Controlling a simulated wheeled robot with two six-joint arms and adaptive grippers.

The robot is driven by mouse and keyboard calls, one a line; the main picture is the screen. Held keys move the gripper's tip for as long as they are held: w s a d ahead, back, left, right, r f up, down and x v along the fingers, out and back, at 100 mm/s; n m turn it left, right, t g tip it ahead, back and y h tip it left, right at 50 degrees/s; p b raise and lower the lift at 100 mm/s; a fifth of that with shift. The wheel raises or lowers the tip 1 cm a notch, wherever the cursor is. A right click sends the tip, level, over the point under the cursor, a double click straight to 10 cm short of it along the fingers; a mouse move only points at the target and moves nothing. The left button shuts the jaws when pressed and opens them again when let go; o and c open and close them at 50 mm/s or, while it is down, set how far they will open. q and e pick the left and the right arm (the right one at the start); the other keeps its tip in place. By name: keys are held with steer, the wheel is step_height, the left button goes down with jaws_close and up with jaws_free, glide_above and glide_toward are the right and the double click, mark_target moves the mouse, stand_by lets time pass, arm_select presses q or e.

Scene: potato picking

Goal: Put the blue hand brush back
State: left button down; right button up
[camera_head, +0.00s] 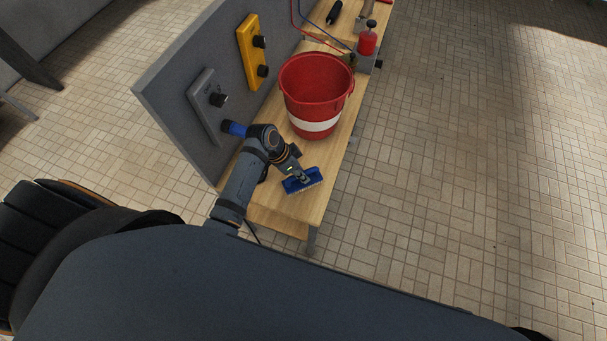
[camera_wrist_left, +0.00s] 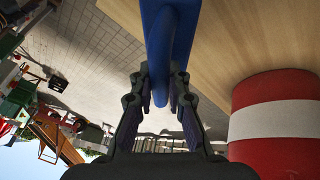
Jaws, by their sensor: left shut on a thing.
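In the left wrist view the blue brush (camera_wrist_left: 168,30) runs up from between the two dark fingers (camera_wrist_left: 160,85). Part of the brush is hidden by the gripper. I cannot tell whether the brush touches the bench or is held just above it. My right gripper is not in view.
A red bucket (camera_head: 316,72) with a white band stands on the bench (camera_head: 285,209) close beyond the brush. A grey upright panel (camera_head: 172,95) with yellow (camera_head: 251,52) and grey (camera_head: 205,105) plates runs along the left.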

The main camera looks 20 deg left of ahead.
arm_select(q)
steer(key=shift+w+f, duration=0.9)
steer(key=shift+f, duration=0.25)
step_height(320, 180, down, 3)
steer(key=shift+w+f, duration=0.1)
steer(key=shift+f, duration=0.05)
steer(key=shift+f, duration=0.15)
steer(key=c, duration=1.3)
jaws_free()
steer(key=shift+r, duration=0.2)
steer(key=v, duration=1.2)
steer(key=shift+b, duration=0.35)
